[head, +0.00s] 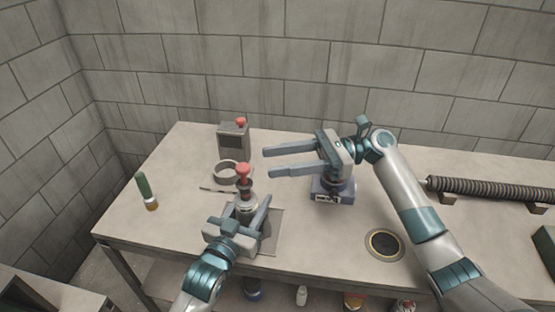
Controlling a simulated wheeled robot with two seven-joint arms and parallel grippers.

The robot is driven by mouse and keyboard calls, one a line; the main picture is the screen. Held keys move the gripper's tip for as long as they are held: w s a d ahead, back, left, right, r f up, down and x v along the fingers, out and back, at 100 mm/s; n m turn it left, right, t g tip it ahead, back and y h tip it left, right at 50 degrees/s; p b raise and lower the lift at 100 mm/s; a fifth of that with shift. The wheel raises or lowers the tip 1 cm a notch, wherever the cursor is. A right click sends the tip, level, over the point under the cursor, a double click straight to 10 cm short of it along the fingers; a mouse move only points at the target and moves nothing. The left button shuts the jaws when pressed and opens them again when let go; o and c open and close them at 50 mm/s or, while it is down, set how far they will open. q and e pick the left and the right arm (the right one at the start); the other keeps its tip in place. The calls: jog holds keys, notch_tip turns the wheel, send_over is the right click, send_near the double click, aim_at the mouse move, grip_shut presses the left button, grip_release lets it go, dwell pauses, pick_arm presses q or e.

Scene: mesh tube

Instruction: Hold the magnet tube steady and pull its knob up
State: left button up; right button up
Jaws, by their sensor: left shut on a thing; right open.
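The magnet tube (246,192) stands upright on a flat grey plate (270,240) on the table. Its red knob (244,170) sits on top of it. My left gripper (251,208) is below the knob, with its fingers on both sides of the tube's body, shut on it. The fingers hide part of the lower tube. My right gripper (265,162) is open and empty, to the right of the red knob and apart from it. Its two fingers point left.
Behind the tube are a grey box with a red top (233,140) and a ring (228,174). A green-handled tool (146,190) is at left. A blue box (331,190) sits below my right gripper. A dark round disc (384,245) and a ribbed rod (490,190) are at right.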

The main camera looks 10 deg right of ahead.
pick_arm(q)
jog(key=o, duration=1.3)
jog(key=shift+o, duration=0.2)
jog(key=shift+s+a, duration=0.1)
jog(key=v, duration=1.1)
jog(key=shift+s+a, duration=0.15)
jog(key=shift+s, duration=0.15)
